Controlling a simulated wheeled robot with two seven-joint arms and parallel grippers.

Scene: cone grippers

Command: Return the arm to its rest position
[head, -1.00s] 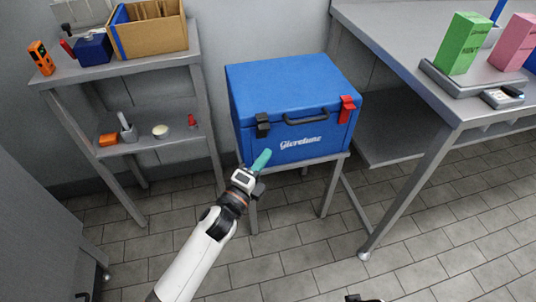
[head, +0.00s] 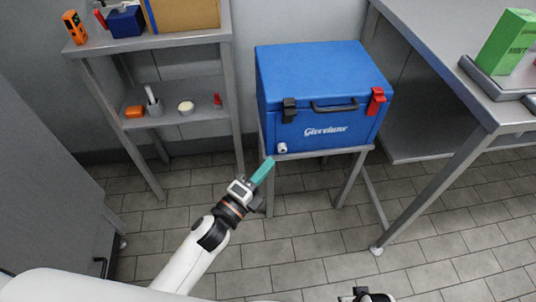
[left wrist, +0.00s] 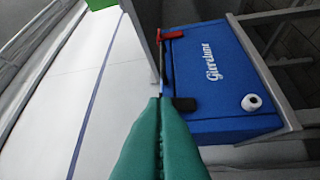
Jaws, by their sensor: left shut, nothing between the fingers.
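My left gripper (head: 263,171) reaches in from the lower left in the head view. Its teal fingers are shut together with nothing between them, and they also show closed in the left wrist view (left wrist: 160,135). In the head view the fingertips appear just below the lower left corner of a blue cooler box (head: 310,80); the gap in depth is hard to judge. The box is closed and also shows in the left wrist view (left wrist: 215,90). A dark part at the bottom edge (head: 366,296) looks like my right gripper; its fingers are hidden.
The box sits on a low metal stand (head: 345,190). A grey shelf (head: 165,118) with small items stands left, a metal table (head: 490,100) with a green carton (head: 508,42) right. A grey cabinet (head: 45,170) is at far left. Tiled floor in front is clear.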

